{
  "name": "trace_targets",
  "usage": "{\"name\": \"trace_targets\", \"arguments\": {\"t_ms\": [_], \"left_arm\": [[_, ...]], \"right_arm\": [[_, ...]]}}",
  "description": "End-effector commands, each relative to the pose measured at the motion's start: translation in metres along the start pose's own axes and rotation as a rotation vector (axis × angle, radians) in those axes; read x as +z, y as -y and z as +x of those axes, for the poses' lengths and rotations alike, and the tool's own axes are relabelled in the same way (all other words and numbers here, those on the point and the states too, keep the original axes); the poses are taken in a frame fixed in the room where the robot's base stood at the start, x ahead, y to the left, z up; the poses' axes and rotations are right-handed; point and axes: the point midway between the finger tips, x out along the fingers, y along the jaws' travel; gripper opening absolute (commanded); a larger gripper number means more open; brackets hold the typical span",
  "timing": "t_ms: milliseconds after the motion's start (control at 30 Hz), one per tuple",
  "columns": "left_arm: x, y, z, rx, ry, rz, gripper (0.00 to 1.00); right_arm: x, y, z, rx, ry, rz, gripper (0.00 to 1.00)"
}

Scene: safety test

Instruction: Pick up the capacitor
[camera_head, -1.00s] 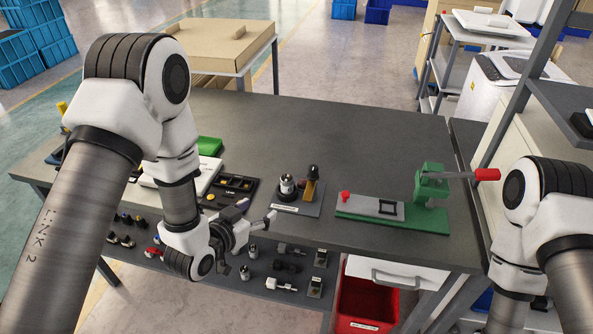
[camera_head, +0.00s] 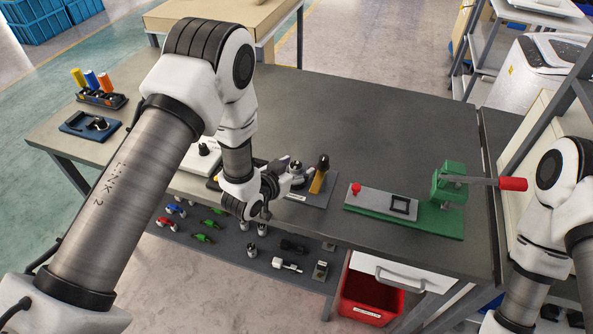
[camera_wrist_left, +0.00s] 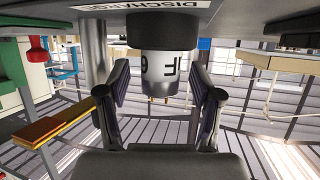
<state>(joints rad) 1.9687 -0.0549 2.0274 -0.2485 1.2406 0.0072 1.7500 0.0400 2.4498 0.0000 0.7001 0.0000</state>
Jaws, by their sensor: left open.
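The capacitor (camera_head: 297,168) is a small can with a dark base, standing on a grey labelled plate on the bench. In the left wrist view, the capacitor (camera_wrist_left: 165,72) appears inverted, pale with dark print and a black band. My left gripper (camera_head: 290,174) is at the capacitor in the head view and partly hides it. In the wrist view my left gripper (camera_wrist_left: 160,88) is open, with one finger on each side of the capacitor and gaps visible. My right arm shows at the right edge, but its gripper is out of frame.
A green fixture (camera_head: 448,186) with a red-tipped lever is farther right. A lower shelf (camera_head: 225,245) holds several small parts. The back of the bench (camera_head: 340,110) is clear.

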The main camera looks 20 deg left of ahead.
Motion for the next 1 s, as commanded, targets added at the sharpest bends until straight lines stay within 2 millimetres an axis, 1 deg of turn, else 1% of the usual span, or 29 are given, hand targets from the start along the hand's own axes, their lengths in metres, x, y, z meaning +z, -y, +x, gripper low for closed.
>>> {"name": "trace_targets", "arguments": {"t_ms": [33, 67, 100, 167, 200, 233, 567, 733, 900, 1000], "left_arm": [[0.000, 0.000, 0.000, 0.000, 0.000, 0.000, 0.62], [0.000, 0.000, 0.000, 0.000, 0.000, 0.000, 0.51], [0.000, 0.000, 0.000, 0.000, 0.000, 0.000, 0.37], [0.000, 0.000, 0.000, 0.000, 0.000, 0.000, 0.16], [0.000, 0.000, 0.000, 0.000, 0.000, 0.000, 0.02], [0.000, 0.000, 0.000, 0.000, 0.000, 0.000, 0.00], [0.000, 0.000, -0.001, 0.000, 0.001, 0.000, 0.00], [-0.011, 0.000, -0.004, 0.000, -0.001, 0.001, 0.00], [-0.033, 0.000, -0.013, -0.001, -0.003, 0.002, 0.00], [-0.024, 0.001, -0.032, -0.002, 0.004, -0.002, 0.00]], "right_arm": [[0.000, 0.000, 0.000, 0.000, 0.000, 0.000, 0.40], [0.000, 0.000, 0.000, 0.000, 0.000, 0.000, 0.40], [0.000, 0.000, 0.000, 0.000, 0.000, 0.000, 0.40], [0.000, 0.000, 0.000, 0.000, 0.001, 0.000, 0.40], [0.000, 0.000, 0.000, 0.000, 0.001, 0.000, 0.40], [0.000, 0.000, 0.000, 0.000, 0.000, 0.000, 0.40], [0.000, 0.000, 0.001, 0.000, 0.000, 0.000, 0.40], [0.000, 0.000, 0.005, 0.000, 0.000, 0.000, 0.40], [0.000, 0.000, 0.011, 0.000, 0.000, 0.000, 0.40], [0.000, 0.000, 0.017, 0.000, 0.000, 0.000, 0.40]]}}
